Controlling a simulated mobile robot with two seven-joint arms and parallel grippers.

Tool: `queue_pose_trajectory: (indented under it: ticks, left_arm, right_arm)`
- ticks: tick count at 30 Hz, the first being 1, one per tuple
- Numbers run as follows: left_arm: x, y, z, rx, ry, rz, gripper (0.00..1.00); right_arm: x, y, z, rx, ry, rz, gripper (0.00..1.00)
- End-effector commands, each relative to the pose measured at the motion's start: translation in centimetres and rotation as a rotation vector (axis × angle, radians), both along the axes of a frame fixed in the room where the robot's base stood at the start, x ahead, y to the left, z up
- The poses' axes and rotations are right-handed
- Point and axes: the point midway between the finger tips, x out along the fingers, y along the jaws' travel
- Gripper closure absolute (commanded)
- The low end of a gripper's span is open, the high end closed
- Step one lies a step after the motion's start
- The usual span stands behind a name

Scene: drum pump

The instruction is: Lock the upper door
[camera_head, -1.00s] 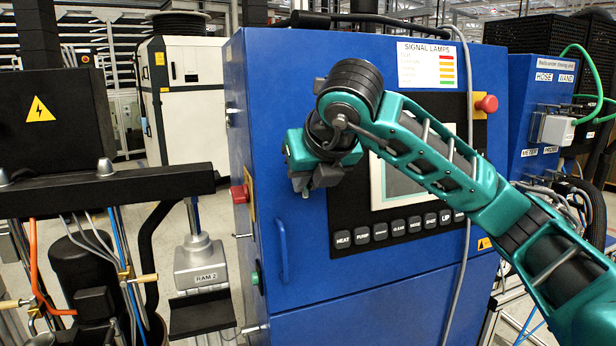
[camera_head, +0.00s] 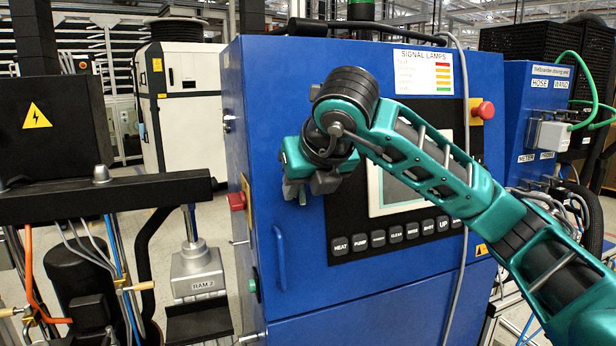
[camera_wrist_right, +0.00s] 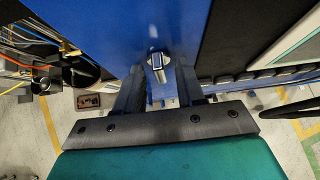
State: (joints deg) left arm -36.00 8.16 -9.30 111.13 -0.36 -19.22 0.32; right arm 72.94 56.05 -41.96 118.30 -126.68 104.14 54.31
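The upper door (camera_head: 270,110) is the blue front panel of the cabinet and looks closed. It has a blue bar handle (camera_head: 280,258) at its lower left. My right gripper (camera_head: 308,188) is in front of this door, up and right of the handle. In the right wrist view, a small silver lock-like fitting (camera_wrist_right: 157,66) stands on the blue face. The two dark fingers of the right gripper (camera_wrist_right: 160,86) are spread on either side of it with a gap between. I cannot tell whether they touch it. My left gripper is not in view.
A row of labelled buttons (camera_head: 395,236) and a screen are right of the gripper, partly behind my arm. A red knob (camera_head: 485,110) sits at the upper right. A red button (camera_head: 237,201) and the RAM 2 block (camera_head: 196,270) are to the left.

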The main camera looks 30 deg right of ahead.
Motion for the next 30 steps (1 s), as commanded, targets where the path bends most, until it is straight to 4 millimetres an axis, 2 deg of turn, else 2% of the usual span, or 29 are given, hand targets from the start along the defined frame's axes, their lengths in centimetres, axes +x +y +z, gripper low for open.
queue_pose_trajectory:
  ticks: [5,13,21,30]
  left_arm:
    - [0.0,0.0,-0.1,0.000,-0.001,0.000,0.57]
    - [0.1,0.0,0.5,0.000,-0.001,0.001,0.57]
    - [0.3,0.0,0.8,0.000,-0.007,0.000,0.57]
    - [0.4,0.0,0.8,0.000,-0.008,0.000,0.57]
  right_arm:
    - [-1.4,0.4,1.5,0.000,-0.005,0.002,0.62]
    - [-5.6,1.4,6.2,-0.003,-0.010,0.001,0.62]
    - [-7.6,1.9,8.0,-0.002,-0.006,0.001,0.62]
    - [-8.7,2.2,9.0,-0.001,-0.003,0.000,0.62]
